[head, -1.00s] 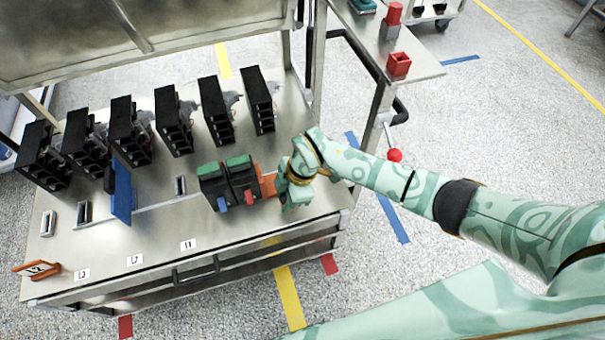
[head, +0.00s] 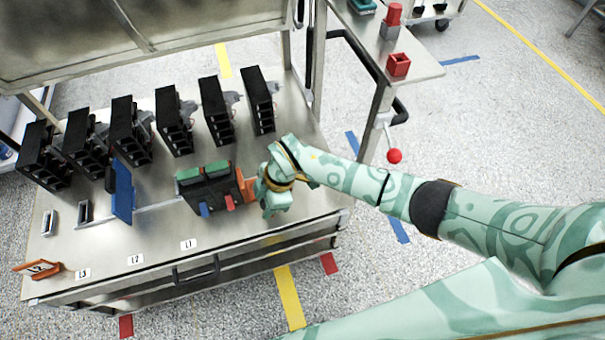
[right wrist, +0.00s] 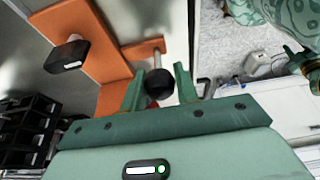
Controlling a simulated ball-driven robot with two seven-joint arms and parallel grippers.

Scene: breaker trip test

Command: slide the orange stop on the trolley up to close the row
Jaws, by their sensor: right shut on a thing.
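The orange stop (head: 246,187) stands on the trolley top (head: 155,225), at the right end of two green-topped black breakers (head: 213,190). It looks in contact with the right breaker. My right gripper (head: 265,193) is just right of the stop and covers part of it. In the right wrist view the orange stop (right wrist: 115,62) carries a dark round knob (right wrist: 159,85), and my right gripper (right wrist: 158,90) has its fingers shut on this knob. A second black knob (right wrist: 67,55) shows on the orange part. My left gripper is not in view.
A blue upright piece (head: 122,191) stands left of the breakers, with bare metal between. Several black breaker units (head: 174,120) line the back of the trolley. An orange-handled item (head: 38,268) lies at the front left. A side table (head: 425,65) holds red parts.

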